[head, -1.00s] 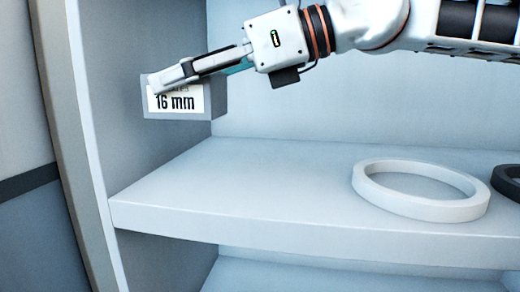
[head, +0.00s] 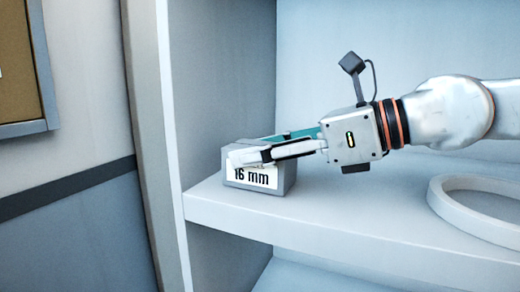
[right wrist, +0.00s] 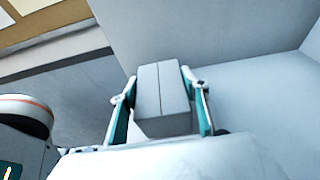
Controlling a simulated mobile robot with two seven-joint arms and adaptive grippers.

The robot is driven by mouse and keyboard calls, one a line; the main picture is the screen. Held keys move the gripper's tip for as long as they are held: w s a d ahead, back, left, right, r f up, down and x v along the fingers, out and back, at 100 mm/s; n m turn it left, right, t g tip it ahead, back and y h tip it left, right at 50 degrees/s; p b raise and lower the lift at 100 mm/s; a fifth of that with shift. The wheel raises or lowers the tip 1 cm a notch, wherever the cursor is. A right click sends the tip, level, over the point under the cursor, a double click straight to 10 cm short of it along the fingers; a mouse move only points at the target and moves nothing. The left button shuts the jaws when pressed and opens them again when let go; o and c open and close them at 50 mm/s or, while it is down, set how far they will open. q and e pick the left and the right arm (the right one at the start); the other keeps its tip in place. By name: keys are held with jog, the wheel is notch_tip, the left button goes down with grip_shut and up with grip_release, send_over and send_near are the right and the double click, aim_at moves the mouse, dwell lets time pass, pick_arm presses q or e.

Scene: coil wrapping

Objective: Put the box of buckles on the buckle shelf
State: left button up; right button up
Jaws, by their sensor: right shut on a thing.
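The box of buckles (head: 285,178) is a small grey box with a white "16 mm" label on its front. It is at the left end of the white shelf (head: 330,226), at shelf-surface height; I cannot tell whether its full weight rests there. My right gripper (head: 245,156) is shut on the box, with its fingers across the upper part. In the right wrist view the box (right wrist: 162,90) sits between the two teal-padded fingers (right wrist: 162,105). My left gripper is in neither view now.
A white ring (head: 470,212) lies on the shelf at the right. The cabinet's side wall (head: 225,90) stands close left of the box. A brown board (head: 15,65) hangs on the wall at far left. Shelf surface between box and ring is clear.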

jog(key=o, duration=1.5)
jog(key=shift+f, duration=0.1)
jog(key=shift+r, duration=0.2)
jog(key=b+v, duration=0.1)
jog(key=v, duration=0.9)
jog(key=shift+s+d+b, duration=0.1)
jog(key=shift+d+b, duration=0.05)
jog(key=shift+b, duration=0.2)
jog(key=shift+v, duration=0.8)
